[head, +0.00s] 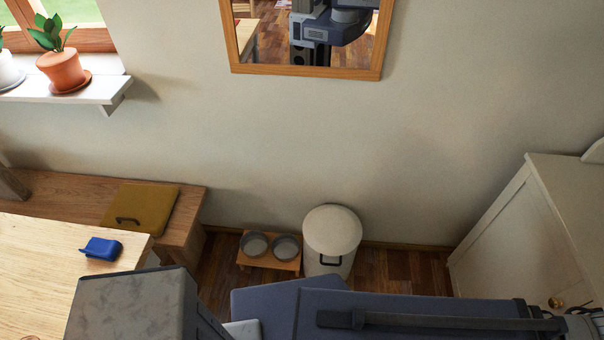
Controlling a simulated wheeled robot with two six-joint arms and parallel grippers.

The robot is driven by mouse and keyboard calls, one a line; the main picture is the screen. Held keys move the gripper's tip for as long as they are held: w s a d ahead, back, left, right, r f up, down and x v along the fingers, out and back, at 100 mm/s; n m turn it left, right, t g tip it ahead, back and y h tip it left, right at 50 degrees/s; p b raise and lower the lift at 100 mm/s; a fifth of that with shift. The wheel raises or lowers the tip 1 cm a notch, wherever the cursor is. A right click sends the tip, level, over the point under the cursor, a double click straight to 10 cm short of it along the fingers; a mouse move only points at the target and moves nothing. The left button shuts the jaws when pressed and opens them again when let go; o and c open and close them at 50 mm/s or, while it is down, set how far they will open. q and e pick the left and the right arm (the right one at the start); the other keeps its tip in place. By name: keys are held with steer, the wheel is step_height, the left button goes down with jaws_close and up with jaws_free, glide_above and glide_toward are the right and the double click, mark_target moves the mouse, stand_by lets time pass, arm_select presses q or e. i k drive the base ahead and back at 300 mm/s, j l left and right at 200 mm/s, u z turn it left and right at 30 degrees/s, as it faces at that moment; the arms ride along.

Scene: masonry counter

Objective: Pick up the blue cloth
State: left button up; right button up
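The blue cloth (101,249) is a small folded or crumpled piece. It lies on the pale wooden table (45,270) at the left, near the table's right edge. No gripper fingers show in the head view, so I cannot see either gripper or how it stands to the cloth. Large blue-grey parts of my own body fill the bottom middle and right.
A grey block (135,305) stands close in front, right of the table. A wooden bench (75,195) with a mustard cushion (140,208) runs behind the table. Pet bowls (270,246), a white bin (331,232) and a white cabinet (520,240) stand along the wall.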

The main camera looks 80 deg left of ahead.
mark_target(104, 249)
steer(key=l+u, duration=0.15)
steer(key=u, duration=4.3)
steer(key=i+l+u, duration=0.2)
steer(key=i+l, duration=0.15)
steer(key=i+l+u, duration=0.25)
steer(key=l, duration=0.15)
